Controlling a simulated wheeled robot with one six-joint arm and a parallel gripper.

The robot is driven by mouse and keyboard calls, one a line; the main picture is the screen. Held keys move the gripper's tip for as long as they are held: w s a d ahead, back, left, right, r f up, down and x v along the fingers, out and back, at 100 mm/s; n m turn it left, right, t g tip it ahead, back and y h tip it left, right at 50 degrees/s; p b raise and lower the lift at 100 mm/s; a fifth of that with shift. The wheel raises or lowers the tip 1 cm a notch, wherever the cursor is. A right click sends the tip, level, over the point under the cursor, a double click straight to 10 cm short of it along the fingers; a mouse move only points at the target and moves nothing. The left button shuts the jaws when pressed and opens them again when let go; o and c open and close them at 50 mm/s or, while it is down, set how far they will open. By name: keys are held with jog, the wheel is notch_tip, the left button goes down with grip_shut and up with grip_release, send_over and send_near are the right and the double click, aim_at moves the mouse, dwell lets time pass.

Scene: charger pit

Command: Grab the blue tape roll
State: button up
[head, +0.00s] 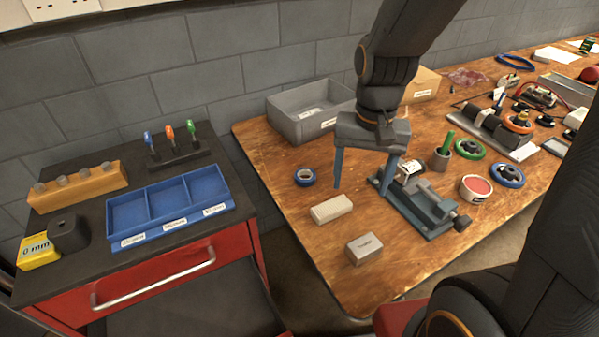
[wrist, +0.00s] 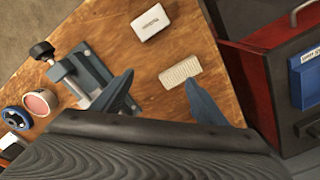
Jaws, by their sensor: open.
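I cannot make out the tape roll in the wrist view.
A blue-grey vise (head: 425,215) stands under my right finger. A red cabinet with a blue tray (head: 230,207) stands left.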

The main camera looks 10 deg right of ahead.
jog(key=w+a+m+p, duration=0.3)
jog(key=w+a+m, duration=0.1)
jog(key=w+m, duration=0.35)
jog(key=m+p, duration=0.3)
jog(key=m, duration=0.4)
send_over(305, 179)
notch_tip(305, 179, down, 4)
jog(key=shift+f+p, duration=1.1)
jog(key=shift+f, duration=2.45)
jog(key=c, duration=1.1)
jog(key=shift+r, duration=0.1)
jog(key=shift+c, duration=0.2)
